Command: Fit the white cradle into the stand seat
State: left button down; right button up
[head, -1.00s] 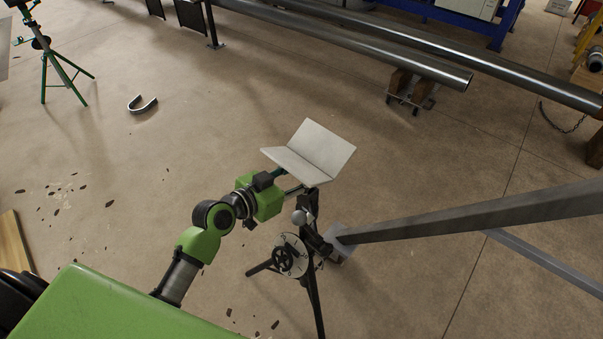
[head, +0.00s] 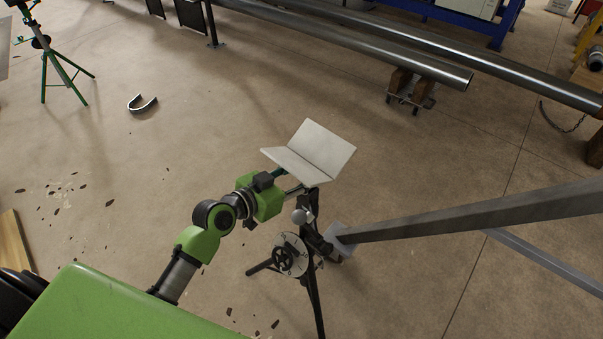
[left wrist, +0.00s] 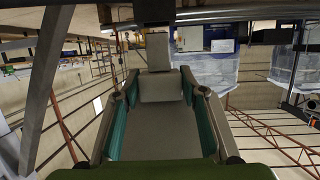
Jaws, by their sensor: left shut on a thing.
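The white cradle (head: 326,150), a pale V-shaped plate, is directly above the top of the black tripod stand (head: 314,262). My left gripper (head: 287,181) reaches in from the left at the cradle's underside and is shut on it. In the left wrist view, the cradle's greyish surface (left wrist: 158,125) fills the space between my two fingers with teal pads. The stand seat is hidden beneath the cradle, so I cannot tell whether the cradle touches it or is seated. The stand has a round handwheel (head: 290,256) on its side. My right gripper is not in view.
A grey metal beam (head: 470,217) runs from beside the stand to the right edge. Long steel pipes (head: 370,50) lie at the back on a wooden-block support (head: 411,88). A curved metal piece (head: 142,104) and a green tripod (head: 60,75) are at left. Floor around is mostly open.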

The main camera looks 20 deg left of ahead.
pick_arm(q)
jog(key=shift+f+b, duration=0.35)
jog(key=shift+f, duration=0.05)
jog(key=shift+f+b, duration=1.8)
jog(key=shift+f, duration=0.35)
jog(key=shift+f, duration=0.2)
jog(key=shift+f+b, duration=0.15)
jog(key=shift+b, duration=0.15)
jog(key=c, duration=1.4)
grip_release()
jog(key=shift+o, duration=1)
jog(key=p+v, duration=0.1)
jog(key=v, duration=0.4)
jog(key=shift+f, duration=0.1)
